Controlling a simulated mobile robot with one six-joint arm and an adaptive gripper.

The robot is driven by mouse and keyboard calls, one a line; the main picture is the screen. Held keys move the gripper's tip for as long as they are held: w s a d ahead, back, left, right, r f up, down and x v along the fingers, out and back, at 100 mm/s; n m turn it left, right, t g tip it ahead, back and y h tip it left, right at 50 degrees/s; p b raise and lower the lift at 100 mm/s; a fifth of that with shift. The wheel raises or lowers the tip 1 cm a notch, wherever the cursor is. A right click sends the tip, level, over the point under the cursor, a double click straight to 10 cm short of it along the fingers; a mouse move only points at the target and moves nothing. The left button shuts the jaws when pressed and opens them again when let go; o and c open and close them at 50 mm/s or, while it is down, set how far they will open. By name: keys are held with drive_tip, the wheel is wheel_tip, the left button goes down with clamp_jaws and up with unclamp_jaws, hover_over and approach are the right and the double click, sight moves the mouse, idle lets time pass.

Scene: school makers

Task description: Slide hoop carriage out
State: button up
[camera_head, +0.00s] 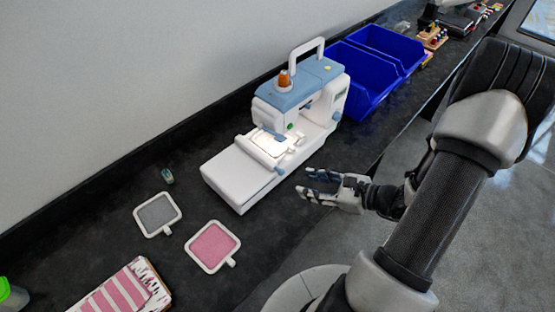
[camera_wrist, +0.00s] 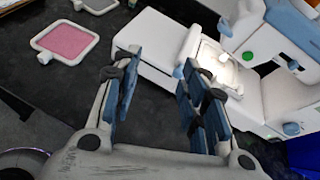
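A white and blue embroidery machine (camera_head: 318,84) stands on the black counter. Its flat white bed unit (camera_head: 236,177) extends toward the lower left. A white bar that looks like the hoop carriage (camera_head: 258,153) lies across the bed, with a small blue knob (camera_head: 281,170) at its near end. The carriage (camera_wrist: 187,48) and knob (camera_wrist: 179,72) also show in the wrist view, beside a lit pale plate under the needle head. My gripper (camera_head: 309,182) is open and empty, to the right of the bed and knob, apart from them. Its blue-padded fingers (camera_wrist: 155,78) stand wide apart in the wrist view.
A pink hoop (camera_head: 213,246) and a grey hoop (camera_head: 157,214) lie on the counter at left, near a small green spool (camera_head: 167,176). A pink-striped item (camera_head: 125,290) lies at lower left. Blue bins (camera_head: 367,102) stand behind the machine. Dark counter is clear before the bed.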

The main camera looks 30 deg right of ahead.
drive_tip(key=s+d+f+m+t+h, duration=0.1)
drive_tip(key=d+f+m+h, duration=0.1)
drive_tip(key=d+f+m, duration=0.2)
drive_tip(key=b, duration=0.3)
approach(283, 172)
drive_tip(key=shift+t+h, duration=0.3)
drive_tip(key=x, duration=0.9)
drive_tip(key=shift+s+a+f, duration=0.1)
drive_tip(key=shift+a+f, duration=0.15)
drive_tip(key=shift+c, duration=0.2)
clamp_jaws()
